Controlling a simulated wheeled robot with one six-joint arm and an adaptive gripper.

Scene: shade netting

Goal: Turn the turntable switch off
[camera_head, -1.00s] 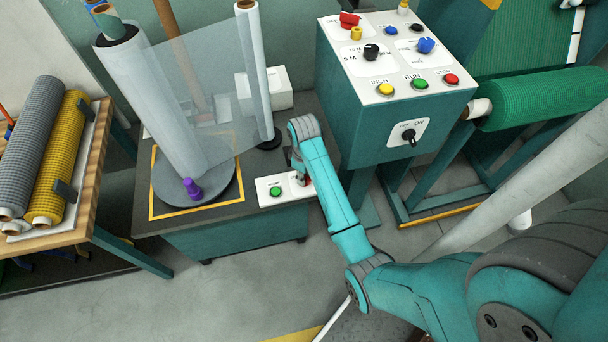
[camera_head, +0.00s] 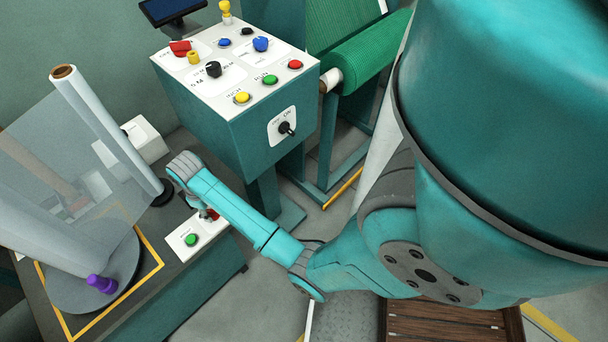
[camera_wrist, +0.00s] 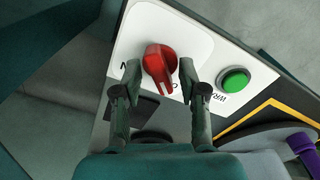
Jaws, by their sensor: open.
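The turntable switch is a red rotary knob (camera_wrist: 160,65) on a white panel (camera_wrist: 205,45); its grip points towards the bottom of the wrist view, slightly right. Label letters beside it are partly hidden. My gripper (camera_wrist: 160,76) is open, with one finger on each side of the knob; I cannot tell whether they touch it. In the head view my gripper (camera_head: 206,211) is over the panel at the table's edge and mostly hides the knob. The turntable (camera_head: 100,285) stands to the left, with a purple piece on it.
A green button (camera_wrist: 233,80) sits close beside the knob. A teal control box (camera_head: 240,115) with several buttons and a black switch (camera_head: 287,128) stands just behind my arm. An upright film roll (camera_head: 110,130) stands left of the gripper.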

